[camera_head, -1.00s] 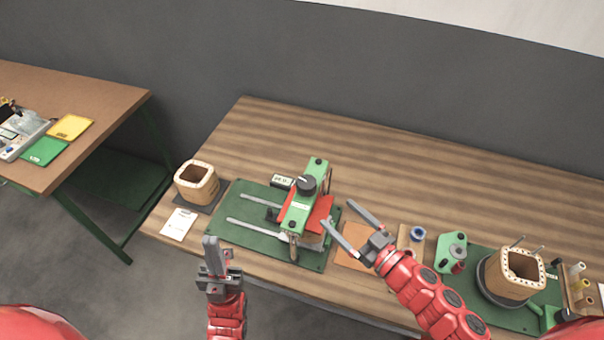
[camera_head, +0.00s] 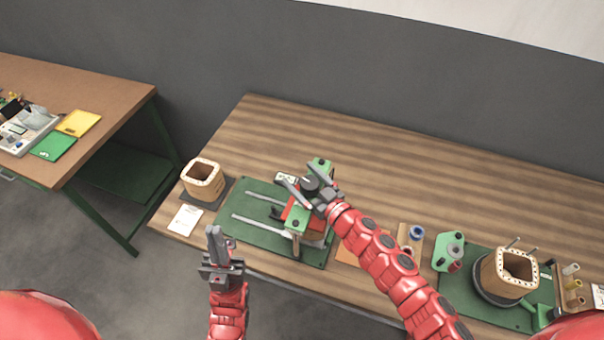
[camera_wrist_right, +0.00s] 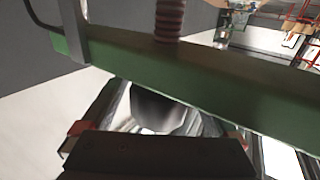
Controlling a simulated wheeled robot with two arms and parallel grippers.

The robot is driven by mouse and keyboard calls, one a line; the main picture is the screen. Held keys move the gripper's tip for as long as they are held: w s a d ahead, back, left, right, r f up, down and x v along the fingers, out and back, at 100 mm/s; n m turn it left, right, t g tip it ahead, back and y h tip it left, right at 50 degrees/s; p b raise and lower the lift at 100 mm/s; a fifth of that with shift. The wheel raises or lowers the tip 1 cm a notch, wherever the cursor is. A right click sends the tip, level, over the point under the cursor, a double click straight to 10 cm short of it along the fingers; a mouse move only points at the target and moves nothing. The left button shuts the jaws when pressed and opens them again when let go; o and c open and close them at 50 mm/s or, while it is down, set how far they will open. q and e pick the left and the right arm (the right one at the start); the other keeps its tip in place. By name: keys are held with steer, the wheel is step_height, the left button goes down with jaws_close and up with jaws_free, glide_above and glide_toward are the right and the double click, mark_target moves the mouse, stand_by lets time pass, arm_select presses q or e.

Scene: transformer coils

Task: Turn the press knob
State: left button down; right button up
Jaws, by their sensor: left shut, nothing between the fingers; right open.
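The press on the green base plate (camera_head: 258,228) has a green top beam (camera_head: 296,221) with a dark round knob (camera_head: 310,184) on it. My right gripper (camera_head: 306,180) is open over the beam, with one finger on each side of the knob in the head view. I cannot tell whether the fingers touch the knob. In the right wrist view the green beam (camera_wrist_right: 190,80) crosses the picture, with a ribbed screw (camera_wrist_right: 170,20) above it. My left gripper (camera_head: 215,234) is shut and empty, near the table's front edge, left of the press.
A wooden coil former (camera_head: 203,180) and a white card (camera_head: 185,220) lie left of the press. A second former (camera_head: 510,272), a green winder and several spools stand to the right. The back of the wooden table (camera_head: 400,165) is clear. Another table (camera_head: 80,90) stands at the left.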

steer(key=shift+w+a, duration=0.1)
steer(key=shift+a, duration=0.05)
steer(key=shift+c, duration=0.3)
steer(key=c, duration=1.3)
steer(key=shift+f+b, duration=0.2)
steer(key=shift+b, duration=0.3)
steer(key=m+t+h+b, duration=0.1)
steer(key=h+b, duration=0.1)
steer(key=m+t+h+b, duration=0.1)
steer(key=b, duration=0.2)
steer(key=d+m+t+h+b, duration=0.1)
steer(key=m+h+b, duration=0.1)
steer(key=b, duration=0.1)
steer(key=shift+w+f+h, duration=0.1)
steer(key=shift+w+h, duration=0.2)
steer(key=shift+d+r+m+t+h+b, duration=0.1)
steer(key=shift+r+m+t+h+b, duration=0.2)
steer(key=shift+b, duration=0.15)
